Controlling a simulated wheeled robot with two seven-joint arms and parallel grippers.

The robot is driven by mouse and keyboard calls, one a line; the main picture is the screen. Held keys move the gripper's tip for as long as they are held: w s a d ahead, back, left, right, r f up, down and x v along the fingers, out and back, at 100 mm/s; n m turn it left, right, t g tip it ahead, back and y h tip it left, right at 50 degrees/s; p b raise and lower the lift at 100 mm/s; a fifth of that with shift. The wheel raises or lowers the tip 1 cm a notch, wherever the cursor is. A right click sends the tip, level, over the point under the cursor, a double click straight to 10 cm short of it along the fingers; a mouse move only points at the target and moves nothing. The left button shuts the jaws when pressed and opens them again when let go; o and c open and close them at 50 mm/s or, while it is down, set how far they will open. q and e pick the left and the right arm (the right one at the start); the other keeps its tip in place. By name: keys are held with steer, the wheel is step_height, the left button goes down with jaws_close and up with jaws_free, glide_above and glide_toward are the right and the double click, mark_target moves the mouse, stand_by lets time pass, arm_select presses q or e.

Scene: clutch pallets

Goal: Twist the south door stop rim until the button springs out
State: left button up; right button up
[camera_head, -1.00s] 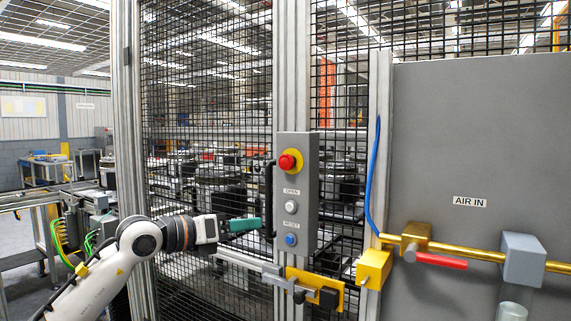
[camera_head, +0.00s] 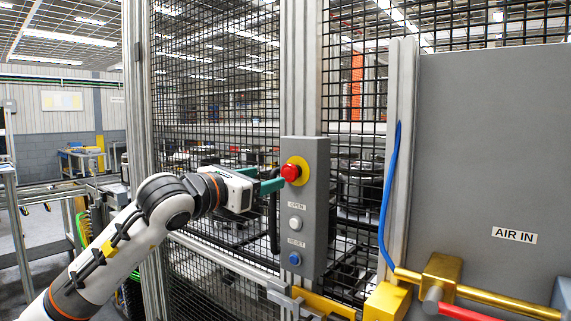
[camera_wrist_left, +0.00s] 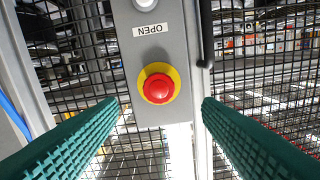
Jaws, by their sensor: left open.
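The red stop button (camera_head: 290,172) sits on a yellow disc at the top of a grey control box (camera_head: 305,241) on a fence post. In the left wrist view the button (camera_wrist_left: 158,88) shows upside down between my two green fingers, beyond their tips. My left gripper (camera_head: 272,180) is open and comes from the left, with its fingertips close to the button's left side in the head view. In the wrist view wide gaps show between each finger and the red cap. My right gripper is not in view.
Below the stop are a white OPEN button (camera_head: 295,223) and a blue RESET button (camera_head: 294,258). A black door handle (camera_head: 273,218) stands just left of the box. Mesh fencing lies behind. A yellow latch (camera_head: 325,305), brass pipe and grey AIR IN panel (camera_head: 480,180) are at right.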

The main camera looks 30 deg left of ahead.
mark_target(287, 174)
arm_select(q)
steer(key=w, duration=0.2)
steer(key=w+p, duration=0.1)
steer(key=w, duration=0.1)
steer(key=w+p, duration=0.1)
steer(key=w, duration=0.1)
steer(key=shift+w+d, duration=0.35)
steer(key=shift+w+f+p, duration=0.1)
steer(key=shift+w+p, duration=0.3)
steer(key=shift+w, duration=0.15)
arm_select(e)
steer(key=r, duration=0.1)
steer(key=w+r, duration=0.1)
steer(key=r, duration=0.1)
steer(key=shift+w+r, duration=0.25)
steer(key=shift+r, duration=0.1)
